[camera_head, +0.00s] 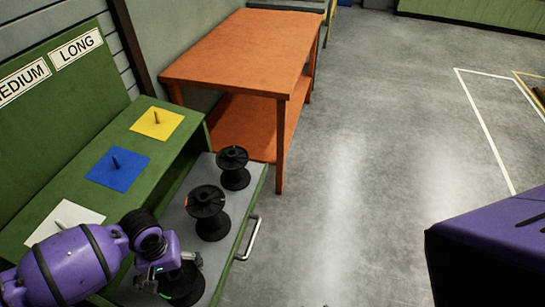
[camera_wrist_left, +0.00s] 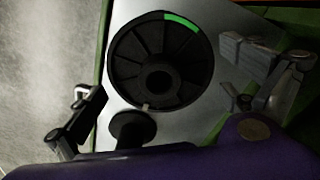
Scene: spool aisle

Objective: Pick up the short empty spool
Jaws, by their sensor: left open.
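Three black spools stand upright in a row on the grey drawer. The nearest spool (camera_head: 186,287) is partly hidden by my left gripper (camera_head: 163,273). In the left wrist view, a black spool with a green mark on its flange (camera_wrist_left: 150,83) lies between the two spread fingers of my left gripper (camera_wrist_left: 172,100). They are open, one on each side, with no clear contact. The middle spool (camera_head: 207,203) has a red mark, and the far spool (camera_head: 233,168) stands behind it. I cannot tell their lengths surely from here. My right gripper is not in view.
The green bench (camera_head: 185,140) carries white (camera_head: 66,216), blue (camera_head: 118,168) and yellow (camera_head: 157,123) squares with pegs. Signs above read MEDIUM and LONG. The drawer has a metal handle (camera_head: 250,240). An orange table (camera_head: 240,50) stands behind.

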